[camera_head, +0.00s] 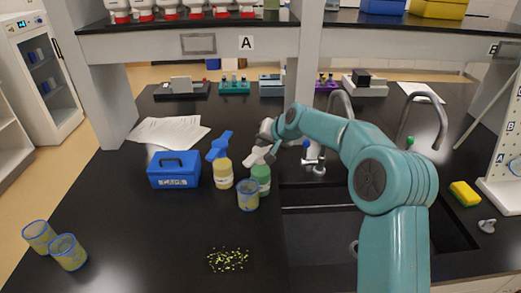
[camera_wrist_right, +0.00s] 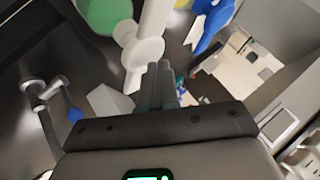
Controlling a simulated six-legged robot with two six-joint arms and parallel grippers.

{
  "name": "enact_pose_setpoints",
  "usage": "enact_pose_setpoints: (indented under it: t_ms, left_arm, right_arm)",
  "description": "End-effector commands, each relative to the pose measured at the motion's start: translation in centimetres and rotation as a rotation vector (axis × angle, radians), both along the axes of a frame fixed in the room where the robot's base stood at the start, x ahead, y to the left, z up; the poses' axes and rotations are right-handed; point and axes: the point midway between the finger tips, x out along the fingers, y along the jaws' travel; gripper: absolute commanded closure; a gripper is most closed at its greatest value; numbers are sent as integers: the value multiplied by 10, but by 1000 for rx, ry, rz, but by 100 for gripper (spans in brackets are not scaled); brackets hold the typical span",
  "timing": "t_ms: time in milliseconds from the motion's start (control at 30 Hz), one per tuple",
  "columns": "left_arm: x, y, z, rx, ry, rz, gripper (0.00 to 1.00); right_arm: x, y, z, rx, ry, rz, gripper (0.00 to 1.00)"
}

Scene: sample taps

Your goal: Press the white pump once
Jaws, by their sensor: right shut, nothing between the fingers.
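The white pump (camera_head: 255,155) sits on top of a green bottle (camera_head: 261,179) near the middle of the bench. In the right wrist view the white pump (camera_wrist_right: 145,48) shows large, with the green bottle (camera_wrist_right: 106,14) behind it. My right gripper (camera_head: 272,157) is shut and empty, close beside the pump head. In the wrist view its dark fingers (camera_wrist_right: 158,82) are together and appear near the white pump; I cannot tell whether they touch. My left gripper is not in view.
A yellow bottle (camera_head: 222,175) with a blue pump (camera_head: 219,146) stands just left. A cup (camera_head: 248,196) stands in front of the green bottle. A blue box (camera_head: 174,170) lies further left. The sink (camera_head: 325,230) with its tap (camera_head: 313,155) is to the right.

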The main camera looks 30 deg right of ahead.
Motion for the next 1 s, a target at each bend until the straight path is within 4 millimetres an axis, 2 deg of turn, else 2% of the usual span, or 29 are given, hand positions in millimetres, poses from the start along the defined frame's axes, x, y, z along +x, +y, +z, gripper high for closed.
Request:
enact_pose_setpoints:
  t_ms: [1000]
  left_arm:
    - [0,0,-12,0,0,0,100]
  right_arm:
    - [0,0,-15,1,3,1,100]
